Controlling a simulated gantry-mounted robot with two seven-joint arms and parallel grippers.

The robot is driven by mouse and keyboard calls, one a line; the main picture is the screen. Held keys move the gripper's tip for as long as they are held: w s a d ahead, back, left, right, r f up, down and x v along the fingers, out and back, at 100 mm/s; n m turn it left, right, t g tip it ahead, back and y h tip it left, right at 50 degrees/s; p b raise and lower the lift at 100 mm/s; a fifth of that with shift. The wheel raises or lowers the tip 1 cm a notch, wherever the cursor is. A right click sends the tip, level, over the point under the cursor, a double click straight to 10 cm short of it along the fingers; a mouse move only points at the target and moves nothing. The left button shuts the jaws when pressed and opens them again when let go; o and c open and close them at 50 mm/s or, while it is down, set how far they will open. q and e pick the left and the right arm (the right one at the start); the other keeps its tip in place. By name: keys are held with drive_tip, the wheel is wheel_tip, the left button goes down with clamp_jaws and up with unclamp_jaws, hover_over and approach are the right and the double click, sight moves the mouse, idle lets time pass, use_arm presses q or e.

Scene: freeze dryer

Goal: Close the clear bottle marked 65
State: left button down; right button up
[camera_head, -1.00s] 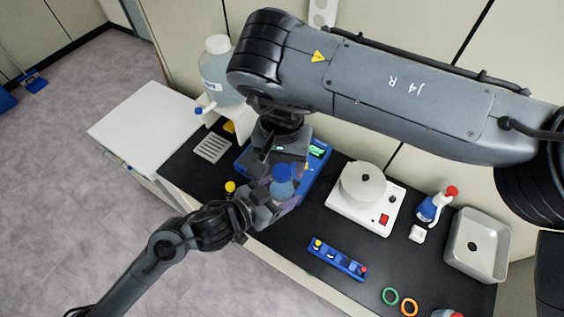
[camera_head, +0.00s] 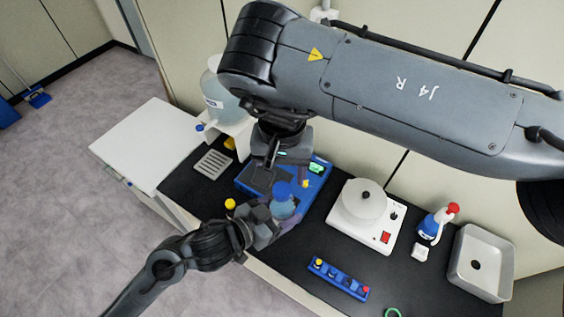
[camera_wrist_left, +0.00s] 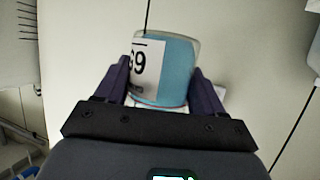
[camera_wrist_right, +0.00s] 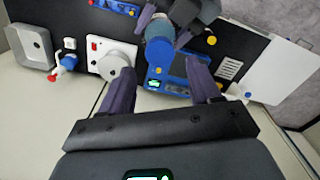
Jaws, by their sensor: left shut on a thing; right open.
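The clear bottle (camera_head: 283,208) holds blue liquid and is held above the bench's front edge. My left gripper (camera_wrist_left: 165,88) is shut on it, one finger on each side; its white label shows partly in the left wrist view, its digits upside down and partly cut off. A blue cap (camera_head: 283,189) sits at the bottle's top; I cannot tell whether it is tight. My right gripper (camera_head: 268,172) is open near the cap. In the right wrist view (camera_wrist_right: 165,92), the cap (camera_wrist_right: 153,78) lies beyond the open fingers, and nothing is between the fingertips.
A white hotplate device (camera_head: 365,215), a small blue rack (camera_head: 338,279), a wash bottle (camera_head: 432,224) and a grey basin (camera_head: 482,262) stand to the right. A large carboy (camera_head: 222,100) is at the back left.

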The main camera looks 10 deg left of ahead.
drive_tip(key=n, duration=0.5)
drive_tip(key=shift+s+a, duration=0.1)
drive_tip(key=shift+s, duration=0.05)
drive_tip(key=n, duration=0.6)
drive_tip(key=shift+s+a+f+n+g, duration=0.1)
drive_tip(key=shift+s+a+n+g, duration=0.1)
drive_tip(key=shift+n+g, duration=0.15)
drive_tip(key=n, duration=0.4)
drive_tip(key=shift+s+a+f, duration=0.1)
drive_tip(key=n, duration=0.7)
drive_tip(key=shift+s+a, duration=0.1)
drive_tip(key=shift+s, duration=0.05)
drive_tip(key=n, duration=0.4)
drive_tip(key=shift+s, duration=0.1)
drive_tip(key=n, duration=0.4)
drive_tip(key=shift+n+y, duration=0.3)
drive_tip(key=shift+n, duration=0.05)
drive_tip(key=n, duration=0.8)
drive_tip(key=shift+r+g, duration=0.25)
drive_tip(key=n, duration=0.4)
drive_tip(key=shift+r, duration=0.35)
drive_tip(key=shift+w+d+r+n+t, duration=0.2)
drive_tip(key=shift+w+d+r+t, duration=0.05)
drive_tip(key=shift+r, duration=0.15)
drive_tip(key=shift+w+d+r+n+t, duration=0.2)
drive_tip(key=shift+r+t, duration=0.05)
drive_tip(key=shift+r, duration=0.15)
drive_tip(key=shift+w+r, duration=0.1)
drive_tip(key=shift+r, duration=0.25)
